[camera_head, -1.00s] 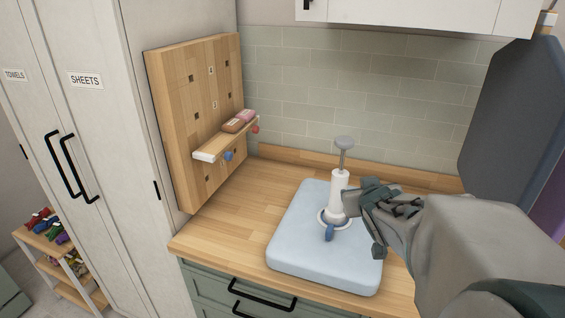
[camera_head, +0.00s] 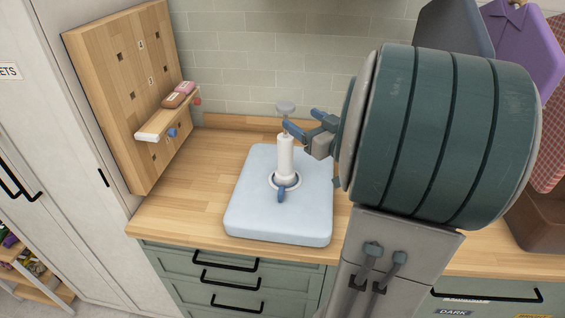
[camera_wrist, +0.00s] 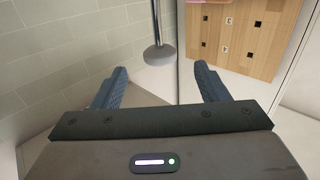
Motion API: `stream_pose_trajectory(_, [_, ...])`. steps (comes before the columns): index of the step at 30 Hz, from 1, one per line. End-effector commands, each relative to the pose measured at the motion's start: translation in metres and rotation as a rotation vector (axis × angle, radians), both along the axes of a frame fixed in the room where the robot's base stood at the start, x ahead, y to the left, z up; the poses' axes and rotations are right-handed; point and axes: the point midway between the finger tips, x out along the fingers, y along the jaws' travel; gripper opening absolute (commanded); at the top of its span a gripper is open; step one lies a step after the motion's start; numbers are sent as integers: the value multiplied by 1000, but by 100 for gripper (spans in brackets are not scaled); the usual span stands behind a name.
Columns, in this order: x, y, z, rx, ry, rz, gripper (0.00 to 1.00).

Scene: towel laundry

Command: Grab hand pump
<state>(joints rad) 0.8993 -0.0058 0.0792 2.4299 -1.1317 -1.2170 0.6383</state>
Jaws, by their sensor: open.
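The hand pump (camera_head: 285,158) stands upright on a pale blue pad (camera_head: 252,215) on the counter. It has a white body, a thin rod, a grey round handle on top and a blue part at its base. My gripper (camera_head: 289,123) is at the right of the pump, level with the rod just under the handle. In the wrist view, my gripper (camera_wrist: 162,88) is open with its blue fingers apart. The pump's grey handle and rod (camera_wrist: 158,50) show beyond and between the fingertips. I cannot tell whether any finger touches it.
A wooden pegboard (camera_head: 125,100) with a small shelf (camera_head: 165,118) stands at the left against the tiled wall. The wooden counter (camera_head: 190,190) is clear left of the pad. Hanging fabrics (camera_head: 520,40) are at the right. Green drawers (camera_head: 210,258) are below.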

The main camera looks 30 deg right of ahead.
Motion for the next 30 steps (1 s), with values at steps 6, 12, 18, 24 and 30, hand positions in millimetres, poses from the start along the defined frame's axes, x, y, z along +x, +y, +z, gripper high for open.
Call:
stream_pose_trajectory(6, [36,7,1,1,1,0,68])
stream_pose_trajectory(12, [48,9,2,0,0,-2,68])
stream_pose_trajectory(18, [75,14,5,2,1,-1,68])
stream_pose_trajectory(24, [93,18,3,0,1,-1,68])
stream_pose_trajectory(30, [95,18,2,0,1,-3,68])
